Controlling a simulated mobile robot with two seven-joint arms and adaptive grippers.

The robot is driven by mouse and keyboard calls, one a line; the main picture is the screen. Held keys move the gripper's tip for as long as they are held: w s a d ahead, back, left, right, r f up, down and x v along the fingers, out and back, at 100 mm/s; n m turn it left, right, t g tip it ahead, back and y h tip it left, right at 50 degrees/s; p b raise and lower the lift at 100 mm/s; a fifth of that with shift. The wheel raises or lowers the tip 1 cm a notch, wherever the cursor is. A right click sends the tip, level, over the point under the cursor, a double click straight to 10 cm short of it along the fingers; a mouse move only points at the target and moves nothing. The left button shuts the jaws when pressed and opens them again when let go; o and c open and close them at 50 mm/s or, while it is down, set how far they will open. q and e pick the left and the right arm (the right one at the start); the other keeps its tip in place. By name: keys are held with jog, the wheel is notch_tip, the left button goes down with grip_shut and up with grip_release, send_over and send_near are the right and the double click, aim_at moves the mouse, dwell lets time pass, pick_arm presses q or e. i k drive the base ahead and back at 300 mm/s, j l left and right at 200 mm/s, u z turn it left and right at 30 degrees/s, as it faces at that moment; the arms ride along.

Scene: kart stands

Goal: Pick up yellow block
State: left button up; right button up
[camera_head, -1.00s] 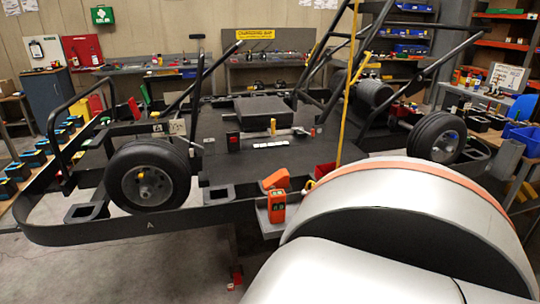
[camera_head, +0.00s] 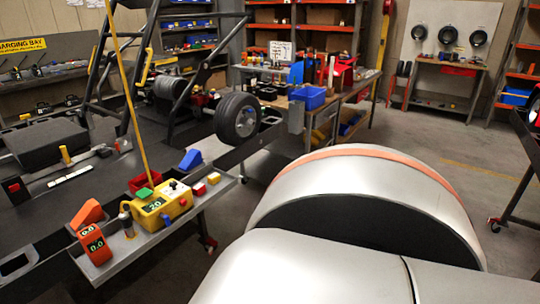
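A small yellow block (camera_head: 214,178) lies near the right end of a narrow grey side tray (camera_head: 203,207) along the kart stand. A small red block (camera_head: 199,189) sits just left of it. A larger yellow box (camera_head: 160,206) with a display and coloured parts stands on the same tray, further left. Neither of my grippers is in view. A white and orange part of my own body fills the lower right and hides what is behind it.
An orange meter (camera_head: 94,245) stands at the tray's left end, by an orange wedge (camera_head: 88,213). A blue wedge (camera_head: 190,160) and a red bin (camera_head: 145,181) lie behind the tray. A yellow pole (camera_head: 131,95) rises there. A kart wheel (camera_head: 238,117) stands further back. Floor at right is open.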

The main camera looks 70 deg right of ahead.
aim_at(214, 178)
jog(key=z, duration=1.85)
jog(key=i+j+z, duration=0.3)
jog(key=i+j, duration=0.15)
jog(key=j, duration=0.25)
jog(key=i+j+z, duration=0.15)
jog(key=j, duration=0.2)
